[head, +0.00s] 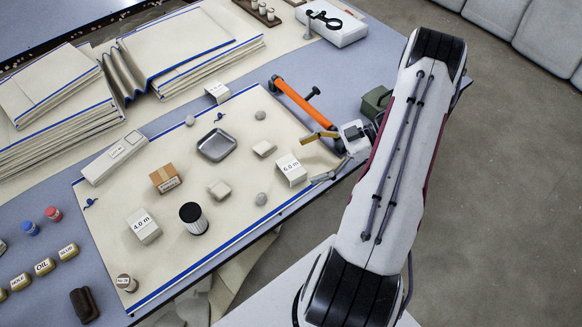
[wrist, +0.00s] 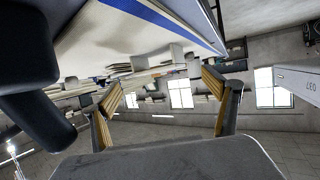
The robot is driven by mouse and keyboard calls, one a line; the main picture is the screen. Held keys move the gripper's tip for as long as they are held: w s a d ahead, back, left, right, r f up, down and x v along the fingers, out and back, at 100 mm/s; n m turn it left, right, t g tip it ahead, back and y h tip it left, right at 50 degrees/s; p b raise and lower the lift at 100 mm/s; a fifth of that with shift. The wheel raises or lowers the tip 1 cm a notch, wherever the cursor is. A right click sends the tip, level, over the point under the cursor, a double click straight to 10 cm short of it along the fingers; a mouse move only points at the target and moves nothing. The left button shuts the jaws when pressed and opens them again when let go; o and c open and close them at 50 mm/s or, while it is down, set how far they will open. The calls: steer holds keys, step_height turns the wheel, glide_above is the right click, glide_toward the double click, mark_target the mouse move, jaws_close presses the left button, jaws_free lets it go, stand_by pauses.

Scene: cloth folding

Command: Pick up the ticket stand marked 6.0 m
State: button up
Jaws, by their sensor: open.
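The ticket stand marked 6.0 m (head: 291,170) is a small white block-like stand on the cream cloth (head: 255,200), near its right edge in the head view. My gripper (head: 318,157) is open just to the right of that stand, its fingers spread and pointing left toward it. No contact between them is visible. In the wrist view both yellow-padded fingers of my gripper (wrist: 163,90) are apart with nothing held between them. Pale objects show beyond the fingers there, but I cannot tell which is the 6.0 m stand.
A similar stand marked 4.0 m (head: 143,226) is at the lower left. A grey stone (head: 261,199) and small pale block (head: 264,148) lie near the 6.0 m stand. An orange-handled tool (head: 305,104) lies above my gripper. A metal tray (head: 217,145) is further left.

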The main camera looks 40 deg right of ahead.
mark_target(293, 167)
steer(key=shift+x, duration=3.05)
steer(key=c, duration=1)
